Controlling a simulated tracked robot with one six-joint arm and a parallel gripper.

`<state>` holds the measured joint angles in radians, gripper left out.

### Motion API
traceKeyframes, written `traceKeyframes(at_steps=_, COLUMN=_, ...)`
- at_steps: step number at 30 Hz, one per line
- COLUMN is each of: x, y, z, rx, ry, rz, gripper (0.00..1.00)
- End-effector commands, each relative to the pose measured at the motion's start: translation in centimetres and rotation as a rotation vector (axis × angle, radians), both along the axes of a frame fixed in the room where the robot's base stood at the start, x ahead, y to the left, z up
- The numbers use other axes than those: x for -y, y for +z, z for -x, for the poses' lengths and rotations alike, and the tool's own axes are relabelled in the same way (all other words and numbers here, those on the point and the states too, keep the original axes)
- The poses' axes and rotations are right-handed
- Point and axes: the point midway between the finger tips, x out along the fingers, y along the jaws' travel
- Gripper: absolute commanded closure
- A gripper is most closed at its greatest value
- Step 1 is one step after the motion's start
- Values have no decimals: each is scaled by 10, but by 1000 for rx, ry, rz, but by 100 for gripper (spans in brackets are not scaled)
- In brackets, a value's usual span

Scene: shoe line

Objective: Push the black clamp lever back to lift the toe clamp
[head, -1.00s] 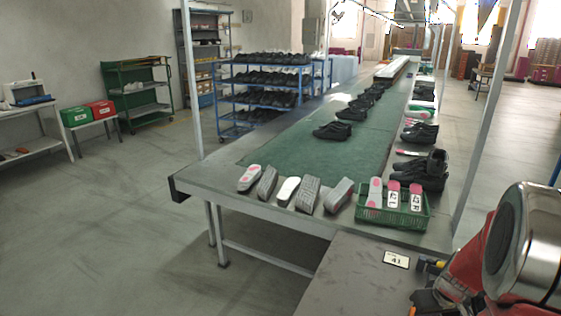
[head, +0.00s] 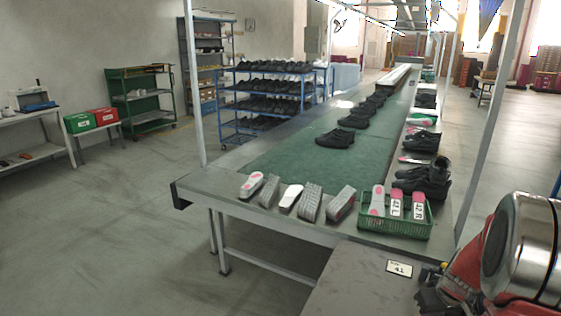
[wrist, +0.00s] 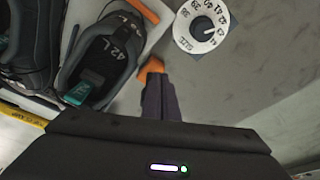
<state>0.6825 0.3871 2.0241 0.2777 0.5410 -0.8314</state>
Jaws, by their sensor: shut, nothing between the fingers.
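The fingers are together and hold nothing. A dark grey shoe marked 42 L (wrist: 108,62) lies to the left of the fingers, with a teal label inside. An orange piece (wrist: 138,9) shows above the shoe at the top edge. I cannot make out the black clamp lever or the toe clamp in either view. In the head view my red and silver arm fills the lower right corner, and the gripper's fingers cannot be made out there.
A white size dial (wrist: 201,24) lies right of the fingers on a grey surface. Another dark shoe (wrist: 28,45) is at the far left. In the head view, a grey table with a card marked 41 (head: 399,269) stands before the line. A green crate (head: 394,226) holds insoles.

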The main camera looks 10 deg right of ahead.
Motion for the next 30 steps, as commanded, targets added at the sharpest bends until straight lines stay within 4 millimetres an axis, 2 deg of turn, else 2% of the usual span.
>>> traceKeyframes(at_steps=30, x=19, y=0, z=-27, rx=0, ry=0, rz=0, gripper=100)
